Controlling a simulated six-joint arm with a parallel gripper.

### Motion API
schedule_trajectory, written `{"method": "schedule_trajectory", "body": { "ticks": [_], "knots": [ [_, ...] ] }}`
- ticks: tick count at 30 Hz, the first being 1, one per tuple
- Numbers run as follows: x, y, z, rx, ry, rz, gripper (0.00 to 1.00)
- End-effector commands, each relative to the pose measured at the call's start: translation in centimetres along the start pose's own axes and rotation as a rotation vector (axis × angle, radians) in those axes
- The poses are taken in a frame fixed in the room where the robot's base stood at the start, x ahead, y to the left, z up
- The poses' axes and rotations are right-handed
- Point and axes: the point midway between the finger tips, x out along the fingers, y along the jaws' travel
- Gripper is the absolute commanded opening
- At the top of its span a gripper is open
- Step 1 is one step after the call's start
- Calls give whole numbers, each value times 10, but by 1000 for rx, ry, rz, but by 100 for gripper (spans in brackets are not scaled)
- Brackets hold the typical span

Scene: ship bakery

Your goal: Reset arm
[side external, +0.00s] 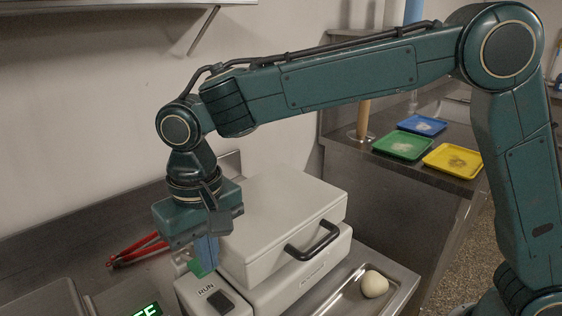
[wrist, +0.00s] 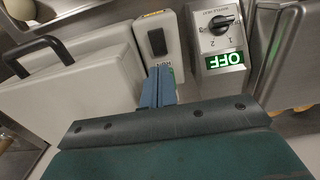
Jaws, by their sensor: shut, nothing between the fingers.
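My gripper (side external: 207,252) is shut and empty, pointing down, with its blue fingers together. In the wrist view its fingertips (wrist: 158,72) are over the near side of a white box with a black rocker switch (wrist: 157,41). In the side external view this switch box (side external: 213,297), marked RUN, sits in front of the white lidded machine (side external: 282,215). The machine's lid is down, with a black handle (side external: 314,241). I cannot tell whether the fingers touch the switch box.
A dough ball (side external: 374,284) rests on a metal tray (side external: 408,281). Red-handled tongs (side external: 136,249) lie at the left. Blue (side external: 422,125), green (side external: 403,146) and yellow (side external: 453,160) trays stand on the back counter. A dial box (wrist: 219,37) shows OFF in green.

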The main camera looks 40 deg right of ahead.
Motion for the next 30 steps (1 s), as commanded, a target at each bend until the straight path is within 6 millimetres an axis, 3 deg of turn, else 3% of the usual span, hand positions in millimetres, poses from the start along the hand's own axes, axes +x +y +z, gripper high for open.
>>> {"method": "schedule_trajectory", "body": {
  "ticks": [6, 11, 20, 30],
  "knots": [
    [-2, 3, 0, 1, 2, -2, 0],
    [-11, 16, 1, 2, 15, -11, 0],
    [-46, 79, 12, 5, 82, -49, 0],
    [-76, 160, 47, 6, 184, -77, 0]
  ]
}}
